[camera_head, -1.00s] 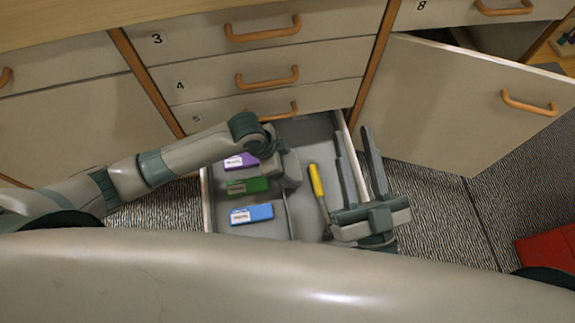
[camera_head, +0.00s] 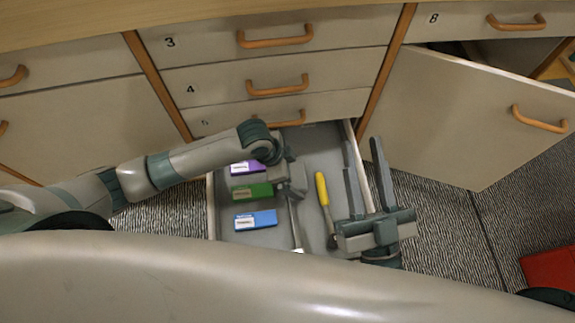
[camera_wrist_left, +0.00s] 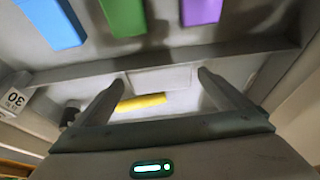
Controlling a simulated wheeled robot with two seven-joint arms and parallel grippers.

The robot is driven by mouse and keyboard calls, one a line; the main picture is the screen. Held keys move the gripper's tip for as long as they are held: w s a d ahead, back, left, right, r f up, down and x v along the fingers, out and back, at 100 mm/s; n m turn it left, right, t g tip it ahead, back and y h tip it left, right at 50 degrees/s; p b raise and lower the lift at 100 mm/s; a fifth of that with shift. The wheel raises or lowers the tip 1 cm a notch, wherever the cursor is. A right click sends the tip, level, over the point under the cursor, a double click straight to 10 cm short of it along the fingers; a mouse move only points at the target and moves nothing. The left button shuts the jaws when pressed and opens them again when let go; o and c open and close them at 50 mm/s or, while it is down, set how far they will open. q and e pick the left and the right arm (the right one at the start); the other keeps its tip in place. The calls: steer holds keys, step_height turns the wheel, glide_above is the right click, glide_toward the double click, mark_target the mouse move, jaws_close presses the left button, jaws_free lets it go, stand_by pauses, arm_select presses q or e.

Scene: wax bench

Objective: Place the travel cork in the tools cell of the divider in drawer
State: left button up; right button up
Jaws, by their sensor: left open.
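I cannot make out the travel cork in either view. The drawer (camera_head: 212,212) is open, and a divider wall (camera_head: 296,222) runs along it. The left cell holds purple, green and blue blocks. The right cell holds a yellow-handled tool (camera_head: 322,188), also seen in the left wrist view (camera_wrist_left: 140,102). My left gripper (camera_wrist_left: 162,82) is open and points down over the drawer near the divider. Nothing shows held between its fingers; the yellow handle lies below them. My right gripper (camera_head: 367,155) is open and empty over the drawer's right side. My left arm hides part of the drawer's back.
The purple block (camera_head: 247,168), green block (camera_head: 252,191) and blue block (camera_head: 255,219) lie in a row. An open cabinet door (camera_head: 450,115) stands right of the drawer. Closed drawers (camera_head: 290,60) rise behind it. A red object (camera_head: 550,268) is on the floor at right.

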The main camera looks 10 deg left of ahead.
arm_select(q)
steer(key=shift+r, duration=0.25)
steer(key=shift+a+r, duration=0.15)
steer(key=shift+r, duration=0.1)
steer(key=p+v, duration=0.3)
steer(key=v, duration=0.8)
arm_select(e)
step_height(320, 180, down, 12)
steer(key=w+d+g+h, duration=0.1)
steer(key=w+g+h, duration=0.1)
steer(key=g, duration=0.5)
steer(key=shift+w+d+r, duration=0.2)
steer(key=shift+d, duration=0.1)
arm_select(q)
steer(key=shift+s, duration=0.1)
